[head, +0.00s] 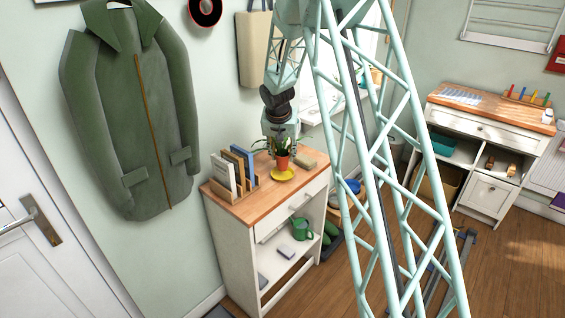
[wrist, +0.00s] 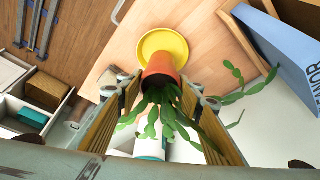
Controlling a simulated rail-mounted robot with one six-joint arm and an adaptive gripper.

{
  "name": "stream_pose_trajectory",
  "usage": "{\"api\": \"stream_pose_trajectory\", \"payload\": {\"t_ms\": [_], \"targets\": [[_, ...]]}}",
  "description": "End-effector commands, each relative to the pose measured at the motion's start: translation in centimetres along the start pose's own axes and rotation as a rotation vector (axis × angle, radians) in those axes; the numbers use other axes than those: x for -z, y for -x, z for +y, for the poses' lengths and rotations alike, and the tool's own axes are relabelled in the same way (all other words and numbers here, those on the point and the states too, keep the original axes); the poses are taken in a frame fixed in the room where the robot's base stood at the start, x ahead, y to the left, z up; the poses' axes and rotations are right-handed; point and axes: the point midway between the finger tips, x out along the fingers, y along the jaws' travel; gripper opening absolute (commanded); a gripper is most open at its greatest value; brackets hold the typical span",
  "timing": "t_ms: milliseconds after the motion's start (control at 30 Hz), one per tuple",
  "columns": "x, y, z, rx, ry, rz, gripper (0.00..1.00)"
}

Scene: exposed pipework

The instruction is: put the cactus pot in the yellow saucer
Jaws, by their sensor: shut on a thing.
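The cactus pot (head: 282,160) is a small orange-red pot with a green, trailing plant. My gripper (head: 282,146) is shut on it from above, and the pot looks upright. In the wrist view the pot (wrist: 160,66) shows between my two fingers (wrist: 160,88), with green stems spilling toward the camera. The yellow saucer (head: 283,175) lies on the wooden top of the white cabinet, directly below the pot in the head view. In the wrist view the saucer (wrist: 163,42) shows behind the pot, which covers its near part. I cannot tell whether pot and saucer touch.
Upright books (head: 237,170) in a wooden holder stand left of the saucer; a blue one (wrist: 280,45) shows close by in the wrist view. A small beige block (head: 306,159) lies right of the saucer. The cabinet top (head: 238,206) is bare toward its front-left corner.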

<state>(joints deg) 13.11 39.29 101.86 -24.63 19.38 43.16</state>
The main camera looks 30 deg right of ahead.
Motion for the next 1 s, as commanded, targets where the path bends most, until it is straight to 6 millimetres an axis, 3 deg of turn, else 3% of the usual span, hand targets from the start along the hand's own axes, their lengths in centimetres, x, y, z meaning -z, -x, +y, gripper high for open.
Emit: {"api": "stream_pose_trajectory", "payload": {"t_ms": [400,967,1000], "targets": [[-1.2,-3.0,0.0,0.0,0.001,0.0,0.19],[-1.4,-3.5,0.0,0.0,0.0,0.001,0.19],[-1.5,-3.5,0.0,0.0,0.0,0.0,0.34]]}}
